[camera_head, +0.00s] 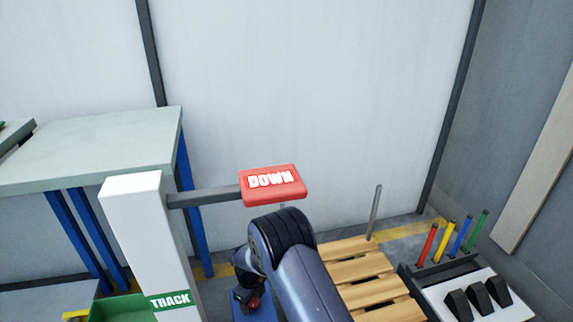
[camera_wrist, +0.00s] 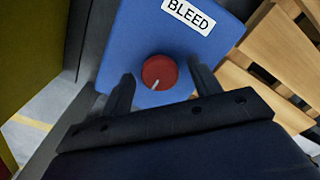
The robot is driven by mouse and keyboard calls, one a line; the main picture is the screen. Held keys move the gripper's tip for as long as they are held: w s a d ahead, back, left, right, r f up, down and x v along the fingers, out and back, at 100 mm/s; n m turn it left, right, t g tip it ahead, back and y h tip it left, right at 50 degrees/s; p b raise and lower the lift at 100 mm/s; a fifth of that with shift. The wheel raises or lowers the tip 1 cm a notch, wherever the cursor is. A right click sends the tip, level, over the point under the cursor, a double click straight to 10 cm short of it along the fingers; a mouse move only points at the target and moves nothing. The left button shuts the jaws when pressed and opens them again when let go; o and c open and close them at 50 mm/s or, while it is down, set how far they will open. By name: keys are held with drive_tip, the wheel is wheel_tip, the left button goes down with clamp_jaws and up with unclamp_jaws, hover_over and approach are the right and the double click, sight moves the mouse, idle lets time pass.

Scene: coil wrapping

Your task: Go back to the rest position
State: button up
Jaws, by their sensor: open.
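My gripper (camera_wrist: 163,93) is open in the wrist view, with its two dark fingers apart. A red round knob (camera_wrist: 159,72) with a white pointer mark sits on a blue panel (camera_wrist: 130,40) labelled BLEED. The knob appears between and just beyond the fingertips; I cannot tell whether they touch it. The pointer mark points down and slightly left in the picture. In the head view my arm reaches forward and down, and the gripper end is mostly hidden behind it, near the blue panel (camera_head: 240,312).
A red DOWN sign (camera_head: 272,185) on a grey bar extends from a white post (camera_head: 135,195), close above my arm. A green TRACK tray (camera_head: 120,306) is at lower left. A wooden pallet (camera_head: 350,270) and a pedal box with coloured levers (camera_head: 425,285) stand right. A table (camera_head: 110,140) is left.

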idle(0.5)
wheel_tip(320, 180, up, 11)
drive_tip(key=p, duration=0.5)
wheel_tip(320, 180, down, 11)
drive_tip(key=b, duration=0.5)
drive_tip(key=shift+f, duration=0.2)
drive_tip(key=shift+r+n, duration=0.2)
drive_tip(key=shift+n, duration=0.2)
drive_tip(key=n, duration=0.4)
drive_tip(key=shift+n, duration=0.3)
drive_tip(key=n+p, duration=0.1)
drive_tip(key=n, duration=0.5)
drive_tip(key=n+p, duration=0.1)
drive_tip(key=n, duration=0.5)
drive_tip(key=shift+r, duration=0.1)
drive_tip(key=n+p, duration=0.1)
drive_tip(key=n, duration=0.4)
drive_tip(key=shift+n+p, duration=0.3)
